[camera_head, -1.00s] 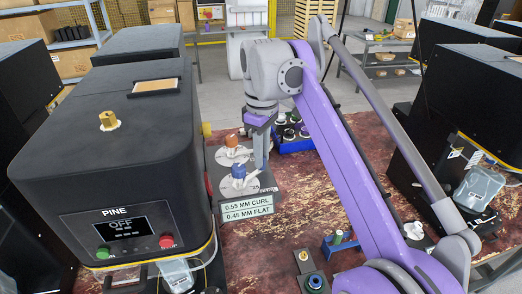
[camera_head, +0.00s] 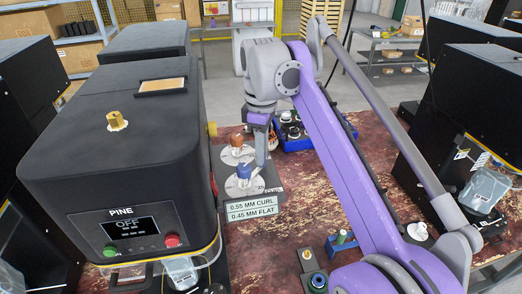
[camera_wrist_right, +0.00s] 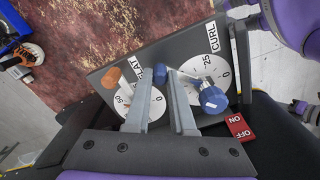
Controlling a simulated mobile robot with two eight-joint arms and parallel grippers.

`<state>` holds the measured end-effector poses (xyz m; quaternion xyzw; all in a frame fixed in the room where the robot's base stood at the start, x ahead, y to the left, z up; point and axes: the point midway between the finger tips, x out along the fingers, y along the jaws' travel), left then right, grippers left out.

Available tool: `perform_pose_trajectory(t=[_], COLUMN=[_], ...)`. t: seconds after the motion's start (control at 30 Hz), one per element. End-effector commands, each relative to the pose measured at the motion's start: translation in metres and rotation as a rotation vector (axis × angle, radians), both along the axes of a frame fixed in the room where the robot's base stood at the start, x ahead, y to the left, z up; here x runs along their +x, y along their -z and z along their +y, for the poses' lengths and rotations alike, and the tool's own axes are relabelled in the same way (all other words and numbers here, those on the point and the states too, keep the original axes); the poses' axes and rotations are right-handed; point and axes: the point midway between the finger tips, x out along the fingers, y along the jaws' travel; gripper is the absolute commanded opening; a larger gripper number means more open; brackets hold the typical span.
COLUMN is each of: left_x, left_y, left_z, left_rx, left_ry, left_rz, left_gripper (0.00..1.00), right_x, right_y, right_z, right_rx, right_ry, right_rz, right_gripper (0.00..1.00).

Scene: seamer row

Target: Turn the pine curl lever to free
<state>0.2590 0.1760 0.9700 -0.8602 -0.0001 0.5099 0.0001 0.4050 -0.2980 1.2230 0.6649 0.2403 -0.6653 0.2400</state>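The PINE machine (camera_head: 121,225) stands at the left with its display reading OFF. Beside it is a dark lever panel (camera_head: 274,192) with two white dials. The orange knob (camera_head: 236,140) is at the farther dial and the blue knob (camera_head: 243,171) at the nearer one. In the right wrist view the CURL dial has a blue knob (camera_wrist_right: 212,98), and an orange knob (camera_wrist_right: 110,76) is by FLAT. My left gripper is out of view.
A label (camera_head: 252,208) reads 0.55 MM CURL, 0.45 MM FLAT. A red ON/OFF switch (camera_wrist_right: 238,127) is close to the CURL dial. A blue tray (camera_head: 297,145) stands behind the gripper.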

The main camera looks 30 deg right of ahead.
Motion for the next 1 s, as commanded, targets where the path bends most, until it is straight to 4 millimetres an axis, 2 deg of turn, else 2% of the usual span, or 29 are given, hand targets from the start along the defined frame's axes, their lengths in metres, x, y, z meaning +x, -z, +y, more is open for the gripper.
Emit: perform_pose_trajectory(t=[0.03, 0.17, 0.47, 0.57, 1.0], left_x=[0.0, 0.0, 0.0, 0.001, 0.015], left_y=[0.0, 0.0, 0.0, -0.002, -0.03], left_z=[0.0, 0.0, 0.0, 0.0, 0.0], left_rx=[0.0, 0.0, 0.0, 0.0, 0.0], left_ry=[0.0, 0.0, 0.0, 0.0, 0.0], left_rz=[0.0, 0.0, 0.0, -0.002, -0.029], left_gripper=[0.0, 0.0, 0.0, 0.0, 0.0], right_x=[0.001, 0.001, 0.001, 0.001, 0.002], right_y=[-0.001, -0.001, -0.001, -0.008, -0.092], right_z=[0.0, 0.0, 0.0, 0.0, 0.0], right_rx=[0.0, 0.0, 0.0, 0.0, -0.001], right_ry=[0.0, 0.0, 0.001, 0.001, 0.001], right_rz=[-0.004, -0.003, -0.001, -0.001, -0.006], right_gripper=[0.29, 0.53, 0.53, 0.53, 0.53])
